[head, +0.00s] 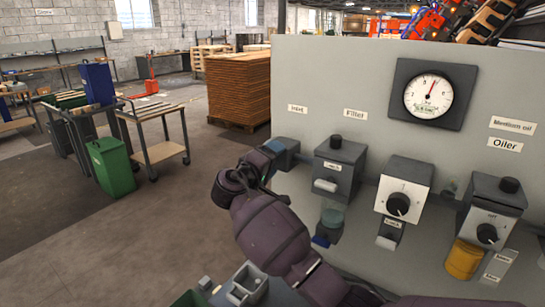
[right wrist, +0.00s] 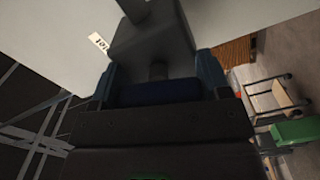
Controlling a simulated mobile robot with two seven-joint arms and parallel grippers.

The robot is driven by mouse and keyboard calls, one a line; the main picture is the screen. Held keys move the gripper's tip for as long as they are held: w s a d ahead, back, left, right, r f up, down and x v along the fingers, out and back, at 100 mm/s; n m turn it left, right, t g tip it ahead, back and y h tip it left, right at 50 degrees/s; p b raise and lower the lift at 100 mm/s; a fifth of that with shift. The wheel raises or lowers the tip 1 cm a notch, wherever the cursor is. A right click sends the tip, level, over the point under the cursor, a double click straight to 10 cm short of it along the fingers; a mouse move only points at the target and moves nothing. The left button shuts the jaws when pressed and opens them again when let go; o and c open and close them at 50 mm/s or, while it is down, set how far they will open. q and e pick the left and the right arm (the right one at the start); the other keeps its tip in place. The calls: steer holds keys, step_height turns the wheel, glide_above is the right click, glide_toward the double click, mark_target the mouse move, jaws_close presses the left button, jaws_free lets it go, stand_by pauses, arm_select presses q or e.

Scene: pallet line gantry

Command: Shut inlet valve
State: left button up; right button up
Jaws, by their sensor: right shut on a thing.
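The inlet valve is a dark grey block (head: 286,148) on the left edge of the grey panel, below the label "Inlet" (head: 297,109). My right gripper (head: 268,156) is at the valve, and its arm hides part of it in the head view. In the right wrist view the valve body (right wrist: 155,45) is straight ahead with a short stem. A dark blue handle (right wrist: 155,93) lies crosswise between my right fingers, which are shut on it. The handle's exact angle is hard to tell in the dark. My left gripper cannot be made out.
The panel carries a round gauge (head: 435,94), a filter block (head: 338,165), a white regulator with a dial (head: 403,185) and an oiler (head: 492,210) right of the inlet. Left are a green bin (head: 112,166), carts and open floor.

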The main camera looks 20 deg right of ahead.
steer(key=shift+f+n, duration=0.15)
steer(key=shift+n, duration=1.55)
steer(key=o, duration=0.9)
steer(key=shift+a, duration=0.1)
steer(key=b+v, duration=0.2)
steer(key=v, duration=0.8)
steer(key=shift+s+a, duration=0.25)
